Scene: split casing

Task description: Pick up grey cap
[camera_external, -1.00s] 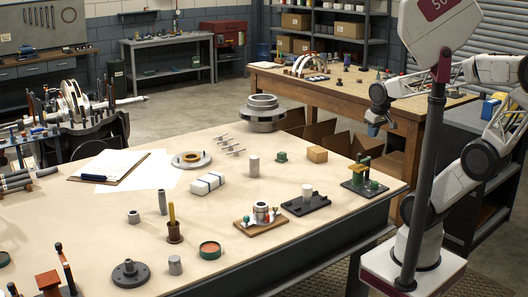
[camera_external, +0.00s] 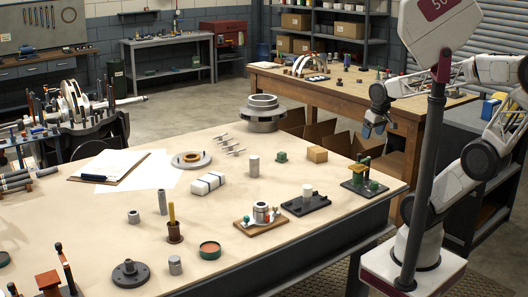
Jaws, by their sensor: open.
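Several small grey pieces stand on the pale bench top, and I cannot tell for certain which is the grey cap. A plain grey cylinder (camera_external: 254,165) stands upright near the bench's middle. A short grey cylinder (camera_external: 175,265) stands near the front, and a small grey ring-like piece (camera_external: 133,216) sits at the left. My gripper (camera_external: 373,131) is open and appears empty. It hangs at the right, high and well apart from all of these pieces, in front of the rear wooden table in the picture.
A black block with a pale cylinder (camera_external: 307,191), a wooden board with a metal part (camera_external: 260,215) and a green-and-black fixture (camera_external: 364,178) stand toward the right of the bench. A white wrapped bundle (camera_external: 208,183) and a wooden block (camera_external: 317,154) lie nearby. Bare bench surface lies between them.

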